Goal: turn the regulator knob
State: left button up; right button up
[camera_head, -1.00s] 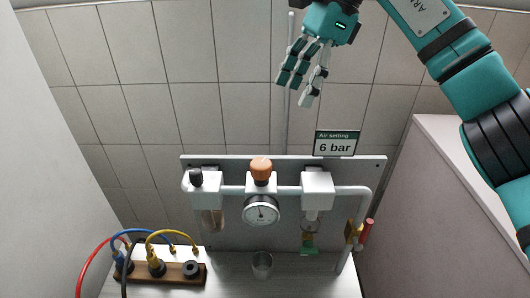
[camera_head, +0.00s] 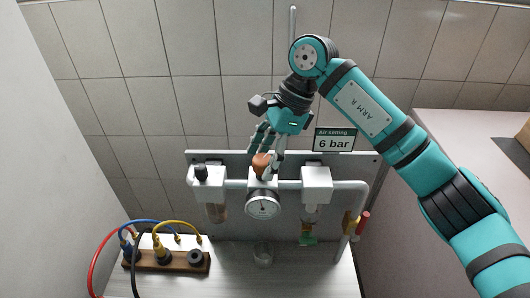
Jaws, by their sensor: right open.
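The regulator knob (camera_head: 261,162) is an orange-brown cap on top of the middle white block of the air unit. A round pressure gauge (camera_head: 262,205) with a white face sits just below it. My right gripper (camera_head: 267,150) is open, pointing down, with its fingers on both sides of the knob. The fingers partly cover the knob, and I cannot tell whether they touch it. A sign (camera_head: 334,139) reading "Air setting 6 bar" stands right of the gripper. My left gripper is not in view.
A white block with a black knob (camera_head: 201,173) is at the left of the pipe, another white block (camera_head: 316,181) at the right. A red-handled valve (camera_head: 362,222) hangs at the right end.

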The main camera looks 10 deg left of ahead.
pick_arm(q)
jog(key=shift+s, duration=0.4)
pick_arm(e)
jog(key=shift+s, duration=0.1)
jog(key=shift+c, duration=0.4)
jog(key=c, duration=1.1)
jog(key=shift+o, duration=0.2)
jog(key=shift+f+m+b, duration=0.1)
jog(key=shift+m+b, duration=0.2)
jog(key=shift+b, duration=0.35)
jog(key=m+t+b, duration=0.1)
jog(key=m+b, duration=0.2)
jog(key=b, duration=0.1)
jog(key=m+t+b, duration=0.2)
jog(key=m+b, duration=0.2)
jog(key=b, duration=0.1)
jog(key=shift+s, duration=0.1)
pick_arm(q)
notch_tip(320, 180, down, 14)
jog(key=b, duration=0.3)
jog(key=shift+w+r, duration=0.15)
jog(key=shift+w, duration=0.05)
pick_arm(e)
jog(key=shift+m+t, duration=0.7)
jog(key=shift+m, duration=1.1)
jog(key=shift+r, duration=0.2)
jog(key=o, duration=1.1)
jog(key=shift+o, duration=0.2)
